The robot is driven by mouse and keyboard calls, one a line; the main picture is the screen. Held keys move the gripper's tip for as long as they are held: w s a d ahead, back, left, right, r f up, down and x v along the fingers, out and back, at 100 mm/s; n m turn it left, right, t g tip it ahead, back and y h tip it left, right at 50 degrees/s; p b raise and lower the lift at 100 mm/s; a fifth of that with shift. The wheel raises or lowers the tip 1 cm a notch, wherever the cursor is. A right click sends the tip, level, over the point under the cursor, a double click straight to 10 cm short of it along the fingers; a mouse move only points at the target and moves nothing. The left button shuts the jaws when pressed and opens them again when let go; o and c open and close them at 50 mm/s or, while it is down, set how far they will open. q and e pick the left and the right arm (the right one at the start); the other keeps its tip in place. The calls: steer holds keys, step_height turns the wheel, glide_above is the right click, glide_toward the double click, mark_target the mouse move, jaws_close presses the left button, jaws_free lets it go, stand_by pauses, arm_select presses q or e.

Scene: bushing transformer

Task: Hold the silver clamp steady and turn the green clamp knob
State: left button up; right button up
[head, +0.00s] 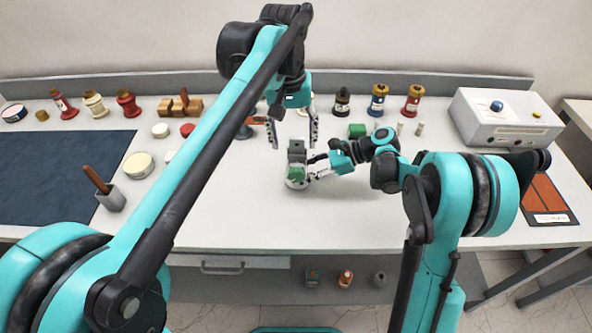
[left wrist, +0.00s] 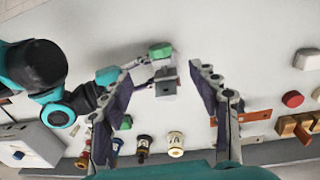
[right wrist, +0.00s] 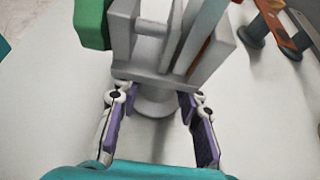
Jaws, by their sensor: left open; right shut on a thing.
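The silver clamp (head: 297,152) stands on a round base on the white table. Its green knob (head: 297,173) is on the near side in the head view; the knob shows beside the clamp in the left wrist view (left wrist: 160,50) and at top left in the right wrist view (right wrist: 90,24). My right gripper (head: 314,167) is shut on the lower part of the clamp from the right; its fingers flank it in the right wrist view. My left gripper (head: 294,137) points down above the clamp, its fingers wide open and empty, with the clamp between them in the left wrist view (left wrist: 167,83).
Bushings, including a blue one (head: 377,100) and a red one (head: 412,101), line the back of the table. A green block (head: 356,130) stands behind my right wrist. A white box (head: 505,118) is at back right. A dark mat (head: 60,175) lies left. The table's front middle is clear.

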mark_target(296, 170)
arm_select(q)
steer(key=f, duration=1.1)
steer(key=shift+d+f, duration=0.35)
steer(key=shift+f, duration=0.05)
